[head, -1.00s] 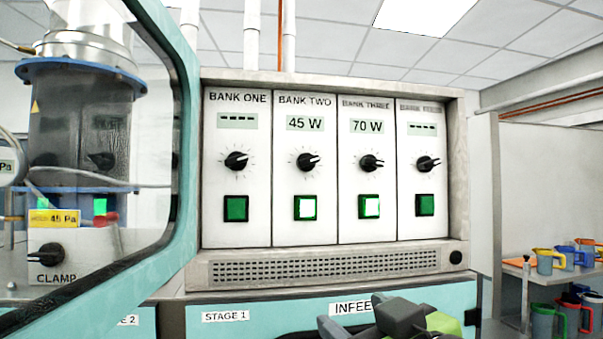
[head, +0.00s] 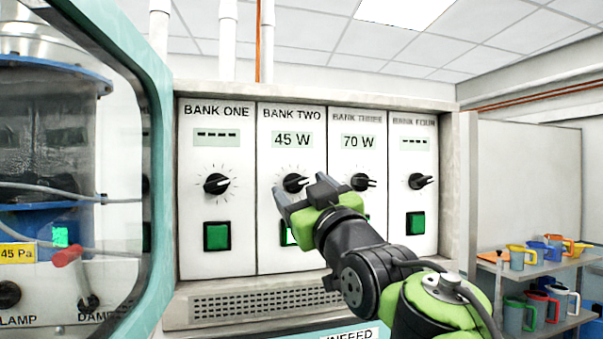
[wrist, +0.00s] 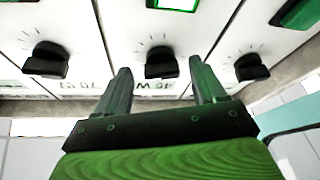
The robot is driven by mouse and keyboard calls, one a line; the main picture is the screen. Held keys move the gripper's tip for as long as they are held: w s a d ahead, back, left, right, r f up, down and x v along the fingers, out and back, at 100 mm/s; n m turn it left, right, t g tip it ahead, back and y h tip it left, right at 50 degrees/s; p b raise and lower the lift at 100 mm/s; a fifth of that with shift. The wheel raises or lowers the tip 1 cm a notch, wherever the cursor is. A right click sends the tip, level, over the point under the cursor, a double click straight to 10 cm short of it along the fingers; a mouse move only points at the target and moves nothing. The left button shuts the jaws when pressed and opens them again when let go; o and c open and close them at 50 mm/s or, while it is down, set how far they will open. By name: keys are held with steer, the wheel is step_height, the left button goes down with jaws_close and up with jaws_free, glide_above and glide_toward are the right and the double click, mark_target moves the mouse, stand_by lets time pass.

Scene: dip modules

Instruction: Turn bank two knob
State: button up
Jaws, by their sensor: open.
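The bank two knob (head: 294,183) is black, on a white panel labelled BANK TWO with a display (head: 292,140) reading 45 W. My gripper (head: 303,190) is in front of the panel, its fingertips near this knob and overlapping its lower right side in the head view. The wrist view is upside down relative to the panel. There the bank two knob (wrist: 160,62) lies between the two spread, empty fingers of my gripper (wrist: 161,78). I cannot tell how far the fingertips are from the panel face.
The bank one knob (head: 216,184), bank three knob (head: 362,182) and bank four knob (head: 421,181) sit on neighbouring panels. The bank two button (head: 288,234) is mostly hidden by my gripper. A teal-framed glass door (head: 155,150) stands at the left. Shelves with jugs stand right.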

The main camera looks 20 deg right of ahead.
steer(key=shift+w+a, duration=0.15)
steer(key=shift+w, duration=0.35)
steer(key=shift+s, duration=0.1)
steer(key=c, duration=1.1)
steer(key=shift+o, duration=0.2)
steer(key=shift+m+b, duration=0.3)
steer(key=shift+m, duration=0.1)
